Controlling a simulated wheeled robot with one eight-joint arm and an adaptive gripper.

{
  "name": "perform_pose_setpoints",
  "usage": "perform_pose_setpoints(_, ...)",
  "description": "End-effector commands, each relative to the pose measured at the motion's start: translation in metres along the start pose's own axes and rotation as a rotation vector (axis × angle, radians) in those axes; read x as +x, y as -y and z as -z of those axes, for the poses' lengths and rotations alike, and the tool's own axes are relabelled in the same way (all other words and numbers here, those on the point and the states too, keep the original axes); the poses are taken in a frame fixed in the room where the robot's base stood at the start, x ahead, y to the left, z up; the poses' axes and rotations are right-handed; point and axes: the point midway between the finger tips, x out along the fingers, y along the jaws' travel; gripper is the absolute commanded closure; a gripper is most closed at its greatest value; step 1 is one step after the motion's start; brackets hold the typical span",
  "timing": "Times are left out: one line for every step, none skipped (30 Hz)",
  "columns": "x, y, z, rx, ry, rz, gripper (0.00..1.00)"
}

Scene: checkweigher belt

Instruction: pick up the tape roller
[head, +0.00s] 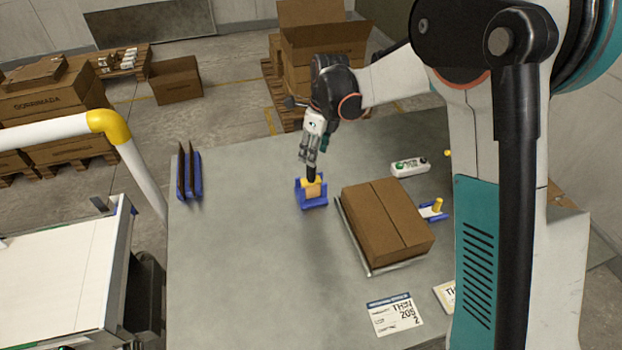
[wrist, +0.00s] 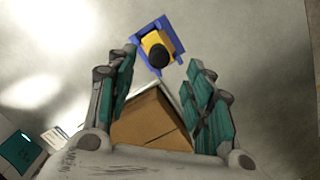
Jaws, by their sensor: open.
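The tape roller is a yellow and tan roll with a black handle in a blue cradle. In the head view the tape roller (head: 313,187) stands upright near the middle of the grey table, left of the cardboard box. In the wrist view the tape roller (wrist: 157,45) is at the top, seen from above with its black handle end towards me. My gripper (head: 310,150) is just above the handle in the head view, pointing down. In the wrist view my gripper (wrist: 163,75) has its fingers spread wide apart, with nothing between them; the roller lies beyond the fingertips.
A closed cardboard box (head: 385,222) sits on a scale plate to the right. A white control box (head: 410,167), a small blue and yellow item (head: 436,209) and a label sheet (head: 394,314) lie around it. A blue rack (head: 188,176) stands at the left. The table between is clear.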

Motion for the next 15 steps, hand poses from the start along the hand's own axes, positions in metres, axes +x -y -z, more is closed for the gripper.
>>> perform_pose_setpoints(0.009, 0.000, 0.000, 0.000, 0.000, 0.000, 0.53)
perform_pose_setpoints(0.012, 0.000, 0.000, 0.000, 0.000, 0.000, 0.53)
perform_pose_setpoints(0.015, 0.000, 0.000, 0.000, 0.000, 0.000, 0.53)
perform_pose_setpoints(0.017, 0.000, 0.000, 0.000, 0.000, 0.000, 0.53)
perform_pose_setpoints(0.018, 0.000, 0.000, 0.000, 0.000, 0.000, 0.53)
perform_pose_setpoints(0.019, 0.000, 0.000, 0.000, 0.000, 0.000, 0.53)
perform_pose_setpoints(0.020, 0.000, 0.000, 0.000, 0.000, 0.000, 0.53)
perform_pose_setpoints(0.021, 0.000, 0.000, 0.000, 0.000, 0.000, 0.53)
perform_pose_setpoints(0.023, 0.000, 0.000, -0.001, 0.000, 0.000, 0.53)
perform_pose_setpoints(0.026, 0.000, 0.000, -0.001, 0.000, 0.000, 0.53)
perform_pose_setpoints(0.029, 0.000, 0.000, -0.001, 0.000, 0.000, 0.53)
perform_pose_setpoints(0.034, 0.000, 0.001, -0.001, 0.000, 0.000, 0.53)
perform_pose_setpoints(0.038, 0.000, 0.001, -0.001, 0.000, 0.000, 0.53)
perform_pose_setpoints(0.042, 0.000, 0.001, -0.001, 0.000, 0.000, 0.53)
perform_pose_setpoints(0.048, -0.001, 0.001, -0.001, 0.000, 0.000, 0.53)
